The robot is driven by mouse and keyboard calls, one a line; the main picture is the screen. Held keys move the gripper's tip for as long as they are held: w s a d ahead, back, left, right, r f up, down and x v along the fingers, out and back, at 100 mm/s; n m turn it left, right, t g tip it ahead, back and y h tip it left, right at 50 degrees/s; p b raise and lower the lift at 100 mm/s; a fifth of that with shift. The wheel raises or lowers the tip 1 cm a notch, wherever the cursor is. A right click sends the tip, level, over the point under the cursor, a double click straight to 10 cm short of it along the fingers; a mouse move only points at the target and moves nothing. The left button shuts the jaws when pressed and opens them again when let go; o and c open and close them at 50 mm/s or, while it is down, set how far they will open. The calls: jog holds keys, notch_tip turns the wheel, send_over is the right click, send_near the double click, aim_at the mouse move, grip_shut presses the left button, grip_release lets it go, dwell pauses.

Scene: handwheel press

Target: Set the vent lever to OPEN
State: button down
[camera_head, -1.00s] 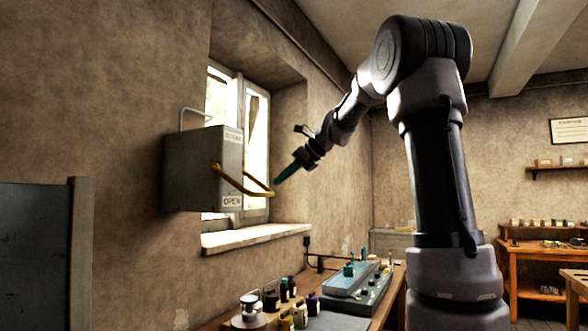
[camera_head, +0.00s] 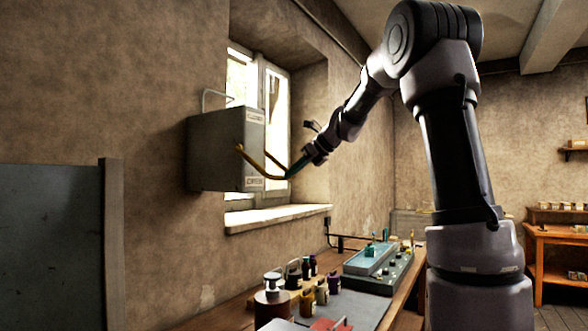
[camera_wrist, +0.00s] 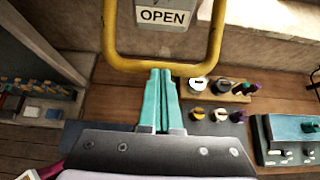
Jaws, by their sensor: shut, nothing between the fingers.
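A grey box (camera_head: 215,150) is fixed to the wall beside the window. Its side has a label at the top that appears to read CLOSED (camera_head: 255,117) and an OPEN label (camera_head: 254,182) at the bottom. The vent lever (camera_head: 262,176) is a yellow U-shaped bar, sticking out from the box and sloping downward. In the wrist view its crossbar (camera_wrist: 125,64) lies below the OPEN label (camera_wrist: 162,17). My gripper (camera_wrist: 161,72) is shut and empty, with its teal fingertips at the crossbar's middle. They appear to touch it. The fingertips also meet the lever's outer end in the head view (camera_head: 289,175).
A workbench below holds several small bottles (camera_head: 307,300) and a green-grey device (camera_head: 378,265). The window sill (camera_head: 275,218) juts out under the box. A dark panel (camera_head: 55,240) stands at the left. The air right of the lever is clear except for my arm.

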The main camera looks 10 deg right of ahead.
jog(key=shift+d+f, duration=0.1)
jog(key=shift+f, duration=0.15)
jog(key=f+v, duration=0.1)
jog(key=v, duration=1.3)
jog(key=s+f+n+h, duration=0.2)
jog(key=s+f+n, duration=0.4)
jog(key=s, duration=0.3)
jog(key=s+a+f+n+h, duration=0.1)
jog(key=s+f+n, duration=0.5)
jog(key=s+n, duration=0.3)
jog(key=s+a+f+n+h, duration=0.1)
jog(key=s+f+n+h, duration=0.1)
jog(key=s+f+n, duration=0.4)
jog(key=s+n, duration=0.2)
jog(key=s, duration=0.1)
jog(key=shift+s+h, duration=0.3)
jog(key=shift+a+f, duration=0.15)
